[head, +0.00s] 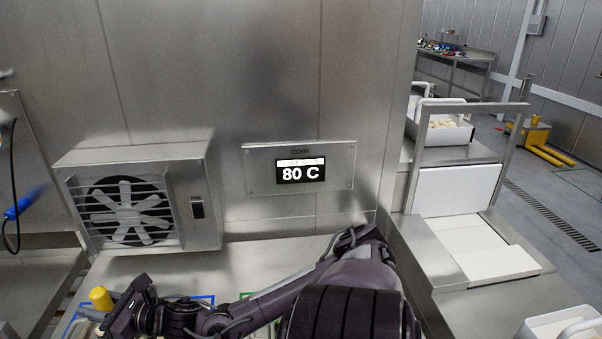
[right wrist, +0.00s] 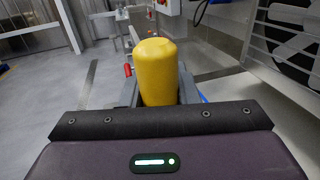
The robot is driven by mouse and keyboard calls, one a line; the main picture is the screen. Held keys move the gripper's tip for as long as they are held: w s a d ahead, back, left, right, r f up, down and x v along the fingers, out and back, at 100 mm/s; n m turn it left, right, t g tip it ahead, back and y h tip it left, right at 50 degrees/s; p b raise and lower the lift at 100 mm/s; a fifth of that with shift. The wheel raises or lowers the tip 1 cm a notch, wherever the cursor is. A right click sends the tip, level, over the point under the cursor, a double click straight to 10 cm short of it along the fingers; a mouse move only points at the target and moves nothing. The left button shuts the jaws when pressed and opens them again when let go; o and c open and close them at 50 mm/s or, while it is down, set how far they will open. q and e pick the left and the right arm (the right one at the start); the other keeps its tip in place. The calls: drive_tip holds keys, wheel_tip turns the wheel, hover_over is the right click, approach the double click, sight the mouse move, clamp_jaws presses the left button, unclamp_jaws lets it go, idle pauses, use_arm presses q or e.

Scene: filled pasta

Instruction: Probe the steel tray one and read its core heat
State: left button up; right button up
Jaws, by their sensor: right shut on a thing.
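My right gripper (head: 112,302) is at the lower left of the head view, low over the steel bench. It is shut on a yellow handle (head: 100,298), which I take to be the probe's. In the right wrist view the yellow handle (right wrist: 158,72) stands upright between the grey fingers. The probe's lower end is hidden, so I cannot tell whether it is in anything. The steel tray cannot be made out for certain; my gripper and arm cover that area. The CORE display (head: 301,170) on the steel wall reads 80 C. My left gripper is not in view.
A fan unit (head: 135,205) stands behind my gripper against the wall. Blue (head: 205,299) and green (head: 246,295) outlines mark the bench. A blue handle (head: 22,205) with a cable hangs at the left. A steel frame with white panels (head: 455,190) stands at the right.

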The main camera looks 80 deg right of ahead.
wheel_tip(320, 180, up, 12)
drive_tip(key=p, duration=1)
